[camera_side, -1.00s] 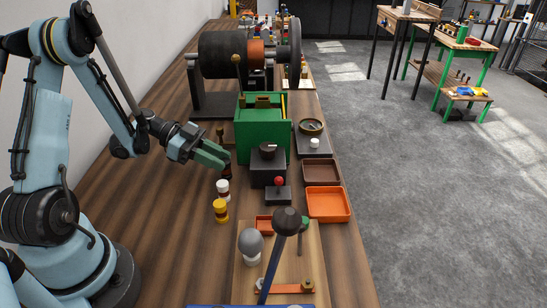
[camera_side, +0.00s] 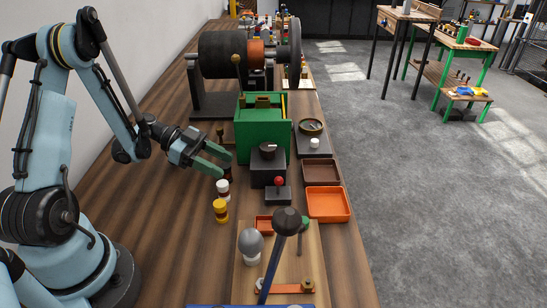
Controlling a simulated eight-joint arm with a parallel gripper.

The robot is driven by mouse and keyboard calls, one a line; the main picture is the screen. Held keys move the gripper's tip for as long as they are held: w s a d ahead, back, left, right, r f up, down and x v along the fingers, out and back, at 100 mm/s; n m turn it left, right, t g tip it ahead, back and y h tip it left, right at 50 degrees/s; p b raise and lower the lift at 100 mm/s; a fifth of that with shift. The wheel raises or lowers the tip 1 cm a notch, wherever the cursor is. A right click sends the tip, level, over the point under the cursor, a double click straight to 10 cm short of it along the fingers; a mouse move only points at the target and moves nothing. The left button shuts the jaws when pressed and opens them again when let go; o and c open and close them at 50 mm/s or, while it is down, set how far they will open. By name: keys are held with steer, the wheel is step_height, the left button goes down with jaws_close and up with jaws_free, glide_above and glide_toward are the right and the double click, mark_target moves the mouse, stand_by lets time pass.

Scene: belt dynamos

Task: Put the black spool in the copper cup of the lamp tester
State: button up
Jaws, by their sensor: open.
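The dark spool (camera_side: 228,174) stands on the wooden bench, left of the black block with a knob, and I take it to be the black spool. My gripper (camera_side: 226,165) is open, with its green fingers spread at the spool. The near finger covers part of it, and I cannot tell whether they touch. The wooden board (camera_side: 240,285) at the front carries a grey bulb (camera_side: 250,242) on a white base and looks like the lamp tester. A small copper-coloured cup (camera_side: 307,285) sits at the right end of its orange strip.
A white and red spool (camera_side: 223,190) and a yellow spool (camera_side: 220,211) stand just in front. A green box (camera_side: 263,135) stands behind. A brown tray (camera_side: 321,172) and an orange tray (camera_side: 328,204) lie at right. A tall black-headed lever (camera_side: 286,221) rises over the board.

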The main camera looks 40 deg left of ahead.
steer(key=v, duration=0.7)
steer(key=shift+a+r, duration=0.1)
steer(key=s+d+r+n+y, duration=0.2)
steer(key=d+r+n+y, duration=0.6)
steer(key=d+n+y, duration=0.3)
steer(key=d+n, duration=0.1)
steer(key=d, duration=0.2)
steer(key=shift+y, duration=0.3)
steer(key=shift+o, duration=0.5)
steer(key=shift+s+r+t, duration=0.1)
steer(key=shift+r+t, duration=0.1)
steer(key=shift+t, duration=0.1)
